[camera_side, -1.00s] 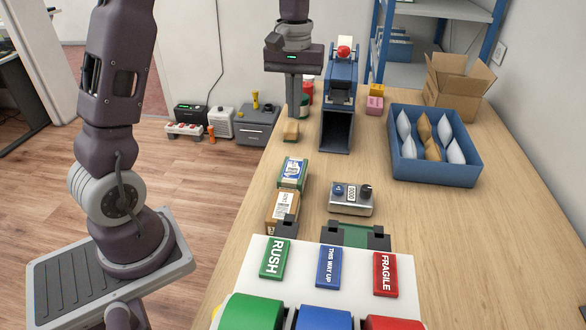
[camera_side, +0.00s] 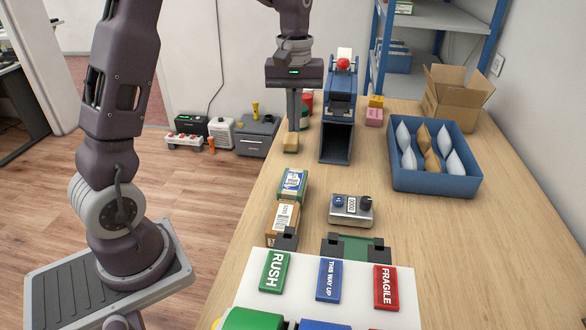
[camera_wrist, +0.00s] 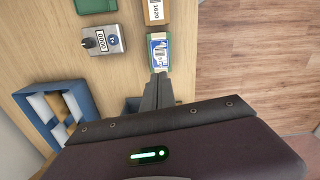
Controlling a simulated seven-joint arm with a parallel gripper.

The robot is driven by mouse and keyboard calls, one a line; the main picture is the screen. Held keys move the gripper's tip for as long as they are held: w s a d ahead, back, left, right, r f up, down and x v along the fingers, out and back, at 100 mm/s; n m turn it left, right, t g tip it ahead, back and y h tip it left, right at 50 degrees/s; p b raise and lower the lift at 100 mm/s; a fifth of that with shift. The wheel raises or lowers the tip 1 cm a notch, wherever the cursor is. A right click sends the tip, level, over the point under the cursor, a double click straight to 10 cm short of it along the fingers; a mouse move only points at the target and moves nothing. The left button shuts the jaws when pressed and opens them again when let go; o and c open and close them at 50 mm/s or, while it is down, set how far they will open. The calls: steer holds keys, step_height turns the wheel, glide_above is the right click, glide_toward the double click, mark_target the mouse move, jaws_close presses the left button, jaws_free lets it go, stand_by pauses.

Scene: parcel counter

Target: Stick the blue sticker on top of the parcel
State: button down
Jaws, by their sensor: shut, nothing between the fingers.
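The blue "THIS WAY UP" sticker (camera_side: 329,280) lies on a white sheet, between the green and red ones, in the side view. A brown box with a white label (camera_side: 283,216) stands behind the green sticker; its top shows in the wrist view (camera_wrist: 154,12). A green box with a white and blue label (camera_side: 292,185) adjoins it and also shows in the wrist view (camera_wrist: 159,50). I cannot tell which is the parcel. My gripper (camera_side: 291,128) is shut and empty, pointing down at the far left of the counter, beyond both boxes. A small tan block (camera_side: 291,143) shows at its tips; contact is unclear.
The green RUSH (camera_side: 273,271) and red FRAGILE (camera_side: 386,288) stickers flank the blue one. A grey device with a dial (camera_side: 351,209) stands right of the boxes. A blue chute (camera_side: 337,142) stands beside my gripper. A blue tray (camera_side: 434,182) holds several packets.

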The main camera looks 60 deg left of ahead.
step_height(320, 180, down, 2)
steer(key=n, duration=2.5)
glide_above(293, 180)
step_height(293, 180, down, 8)
steer(key=shift+f, duration=0.15)
steer(key=shift+f, duration=1.45)
step_height(293, 180, up, 8)
